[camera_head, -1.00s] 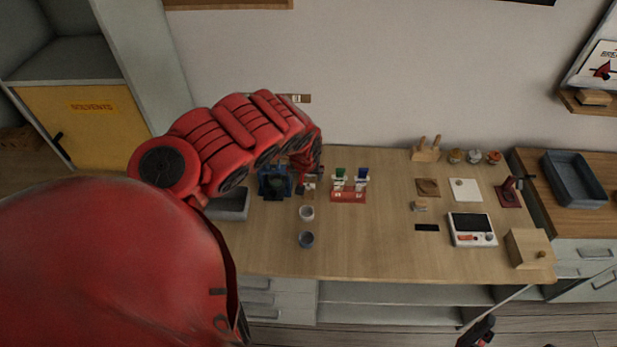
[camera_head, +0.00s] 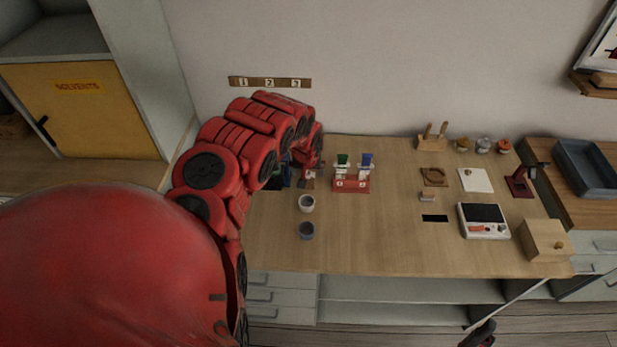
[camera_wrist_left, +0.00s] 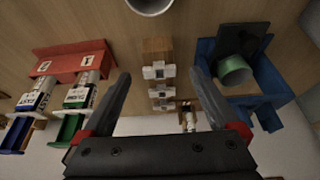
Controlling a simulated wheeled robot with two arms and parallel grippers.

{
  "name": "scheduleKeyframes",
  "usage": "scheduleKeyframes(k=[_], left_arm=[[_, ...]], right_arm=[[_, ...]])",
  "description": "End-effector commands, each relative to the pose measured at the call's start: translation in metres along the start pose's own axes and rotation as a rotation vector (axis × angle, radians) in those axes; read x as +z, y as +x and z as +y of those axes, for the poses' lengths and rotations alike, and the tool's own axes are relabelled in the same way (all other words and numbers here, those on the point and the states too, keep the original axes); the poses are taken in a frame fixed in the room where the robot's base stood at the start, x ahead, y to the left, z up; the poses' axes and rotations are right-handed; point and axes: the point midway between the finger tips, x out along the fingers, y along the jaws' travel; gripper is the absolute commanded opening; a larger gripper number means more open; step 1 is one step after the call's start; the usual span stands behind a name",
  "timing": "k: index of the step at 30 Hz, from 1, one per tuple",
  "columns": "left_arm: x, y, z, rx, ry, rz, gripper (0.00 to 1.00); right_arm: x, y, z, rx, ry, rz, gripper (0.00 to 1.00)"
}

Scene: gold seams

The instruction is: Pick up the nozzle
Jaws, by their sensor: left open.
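My left gripper (camera_wrist_left: 159,76) is open and empty, its two fingers pointing at the bench. Between and past its fingertips is a narrow wooden holder (camera_wrist_left: 157,46) with small pale square-ended pieces (camera_wrist_left: 160,92) in a row. These may be the nozzles; I cannot tell for certain. In the head view my left gripper (camera_head: 309,158) is over the left part of the bench, close behind the small holder (camera_head: 309,181). My arm partly hides that spot. A dark red and black part of my right arm (camera_head: 480,334) shows at the bottom edge, with its jaws unclear.
A red stand (camera_head: 351,186) with green and blue tubes is right of the holder; a blue stand (camera_wrist_left: 285,90) with a green-rimmed cylinder is on its other side. A white cup (camera_head: 306,203) and grey cup (camera_head: 306,230) stand in front. The bench centre (camera_head: 385,240) is clear.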

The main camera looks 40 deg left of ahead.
Motion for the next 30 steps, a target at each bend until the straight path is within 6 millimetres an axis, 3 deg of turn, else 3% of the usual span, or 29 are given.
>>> scheduleKeyframes(k=[13, 27, 30], left_arm=[[-0.006, 0.039, 0.003, 0.003, 0.0, -0.002, 0.95], [-0.007, 0.048, 0.001, -0.002, 0.0, 0.0, 0.95], [-0.007, 0.047, 0.001, -0.002, 0.0, 0.0, 0.79]], right_arm=[[-0.001, 0.008, 0.0, 0.0, 0.0, 0.0, 0.94], [-0.002, 0.009, 0.001, 0.0, 0.0, 0.0, 0.94], [-0.002, 0.009, 0.001, 0.0, 0.0, 0.0, 0.94]])
